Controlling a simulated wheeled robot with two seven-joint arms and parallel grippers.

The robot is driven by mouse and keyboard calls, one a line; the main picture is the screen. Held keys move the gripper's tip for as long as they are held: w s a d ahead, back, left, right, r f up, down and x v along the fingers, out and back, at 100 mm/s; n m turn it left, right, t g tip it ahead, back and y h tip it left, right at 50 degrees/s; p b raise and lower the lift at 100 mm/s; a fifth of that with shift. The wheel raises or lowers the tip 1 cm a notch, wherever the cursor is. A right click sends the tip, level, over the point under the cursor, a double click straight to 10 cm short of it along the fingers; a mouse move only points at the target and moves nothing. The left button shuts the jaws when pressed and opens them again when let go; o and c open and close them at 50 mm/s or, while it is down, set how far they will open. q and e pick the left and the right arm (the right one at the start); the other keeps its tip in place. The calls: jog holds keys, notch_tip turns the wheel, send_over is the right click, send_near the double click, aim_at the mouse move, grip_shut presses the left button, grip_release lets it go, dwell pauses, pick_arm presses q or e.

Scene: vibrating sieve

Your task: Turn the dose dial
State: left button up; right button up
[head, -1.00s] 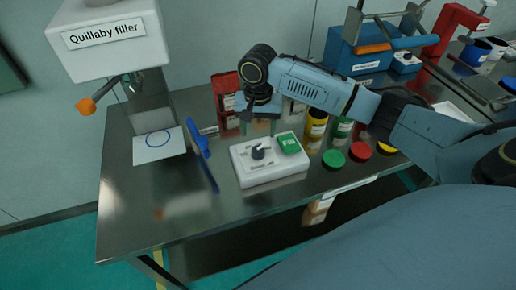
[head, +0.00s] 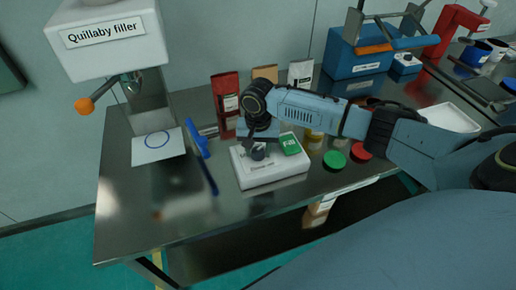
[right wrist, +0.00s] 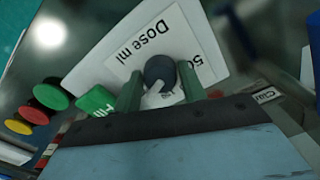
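The dose dial is a dark round knob with a pale pointer; it shows in the right wrist view (right wrist: 160,70) and, partly covered, in the head view (head: 257,153). It sits on a white control box (head: 268,179) with a green fill button (head: 290,144) and a "Dose ml" label. My right gripper (head: 259,143) is over the box, pointing down at the dial. In the right wrist view its two green fingers (right wrist: 159,82) stand open on either side of the knob, with a small gap visible. My left gripper is not in view.
The Quillaby filler (head: 105,45) stands at the left, by a white card with a blue circle (head: 158,146) and a blue-handled tool (head: 198,142). Green (head: 334,160) and red (head: 361,151) lids lie right of the box. Pouches stand behind. The front left of the table is clear.

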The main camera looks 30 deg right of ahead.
jog(key=c, duration=0.5)
jog(key=shift+r+n+p, duration=0.2)
jog(key=shift+n+p, duration=0.5)
jog(key=shift+p, duration=0.45)
jog(key=n+p, duration=0.3)
jog(key=shift+n+p, duration=0.9)
jog(key=shift+n, duration=0.2)
jog(key=n+p, duration=0.1)
jog(key=n, duration=0.1)
jog(key=shift+f+n, duration=0.1)
jog(key=shift+n, duration=0.3)
jog(key=n+p, duration=0.1)
jog(key=n, duration=0.1)
jog(key=shift+n, duration=0.3)
jog(key=n+p, duration=0.1)
jog(key=n, duration=0.4)
jog(key=shift+n, duration=0.3)
